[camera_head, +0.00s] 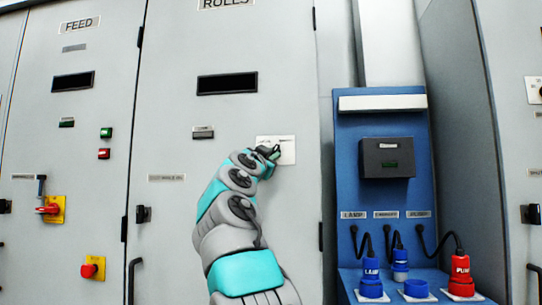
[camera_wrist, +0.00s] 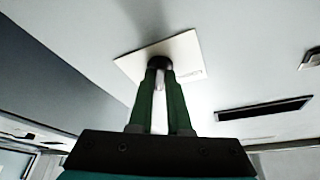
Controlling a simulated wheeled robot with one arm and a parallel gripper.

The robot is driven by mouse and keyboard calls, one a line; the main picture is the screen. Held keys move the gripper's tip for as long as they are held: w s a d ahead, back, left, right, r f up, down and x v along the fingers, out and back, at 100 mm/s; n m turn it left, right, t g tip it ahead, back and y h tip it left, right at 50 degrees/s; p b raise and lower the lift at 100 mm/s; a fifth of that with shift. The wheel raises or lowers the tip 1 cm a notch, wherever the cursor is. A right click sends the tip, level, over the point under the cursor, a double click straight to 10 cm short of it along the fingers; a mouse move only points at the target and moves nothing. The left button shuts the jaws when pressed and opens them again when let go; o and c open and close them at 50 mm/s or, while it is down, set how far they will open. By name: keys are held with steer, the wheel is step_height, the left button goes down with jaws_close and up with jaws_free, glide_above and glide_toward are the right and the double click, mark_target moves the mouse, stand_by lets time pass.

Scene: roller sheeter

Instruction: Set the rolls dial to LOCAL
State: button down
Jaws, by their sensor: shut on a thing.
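The rolls dial (camera_wrist: 159,63) is a dark round knob on a pale square plate (camera_wrist: 190,52) in the wrist view. The plate (camera_head: 286,150) also shows on the ROLLS cabinet door in the head view, where my arm partly covers it. My gripper (camera_wrist: 160,74) is shut on the dial, with its two green fingers at either side of the knob. In the head view my gripper (camera_head: 268,152) is at the plate's left part. The plate's lettering is too small and blurred to read, and the dial's pointer is hidden, so its setting cannot be told.
The ROLLS door (camera_head: 180,120) has a dark display slot (camera_head: 227,84) above the dial. The FEED door (camera_head: 80,130) at left carries buttons and a red-and-yellow switch (camera_head: 50,208). A blue panel (camera_head: 350,200) with plugs and cables stands at right.

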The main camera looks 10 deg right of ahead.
steer(key=shift+n, duration=0.3)
steer(key=shift+s+d+r+n+t+y+p, duration=0.15)
steer(key=shift+n+t+y+p, duration=0.3)
steer(key=shift+n+y, duration=1.7)
steer(key=shift+d+f+n+t+y+p, duration=0.15)
steer(key=shift+n+t+y, duration=0.5)
steer(key=shift+n, duration=2.8)
steer(key=shift+s+d+r+n+t+y+p, duration=0.15)
steer(key=shift+n+t+y+p, duration=0.25)
steer(key=shift+n+y, duration=1.75)
steer(key=shift+w+n+h, duration=0.1)
steer(key=shift+n+h, duration=0.55)
steer(key=shift+n, duration=0.2)
steer(key=c, duration=0.9)
jaws_free()
steer(key=shift+o, duration=0.2)
steer(key=shift+f, duration=0.2)
